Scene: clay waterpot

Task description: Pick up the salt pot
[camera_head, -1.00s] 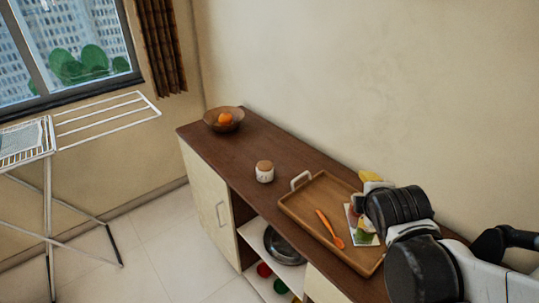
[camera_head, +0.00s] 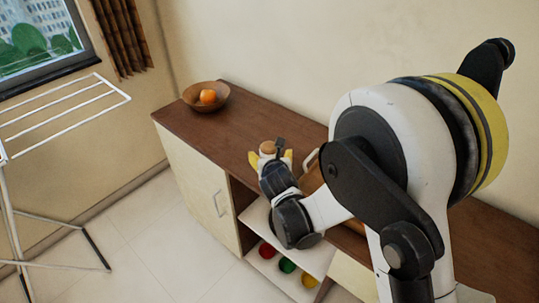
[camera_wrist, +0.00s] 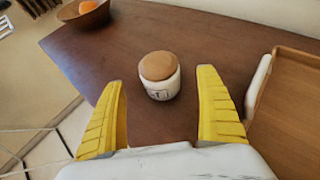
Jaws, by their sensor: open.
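The salt pot (camera_wrist: 161,83) is a small white pot with dark marks on its side and a brown lid. It stands upright on the brown cabinet top. In the head view only its lid (camera_head: 268,147) and a little of its body show behind my gripper (camera_head: 270,159). In the wrist view my gripper (camera_wrist: 164,104) has its two yellow fingers spread wide. The pot is between and just beyond the fingertips, with a gap on each side. Nothing is held.
A wooden tray (camera_wrist: 291,110) with a white handle (camera_wrist: 259,84) lies close to the right finger. A wooden bowl (camera_head: 207,97) with an orange (camera_head: 208,97) stands at the far left end. The top (camera_head: 225,130) between bowl and pot is clear.

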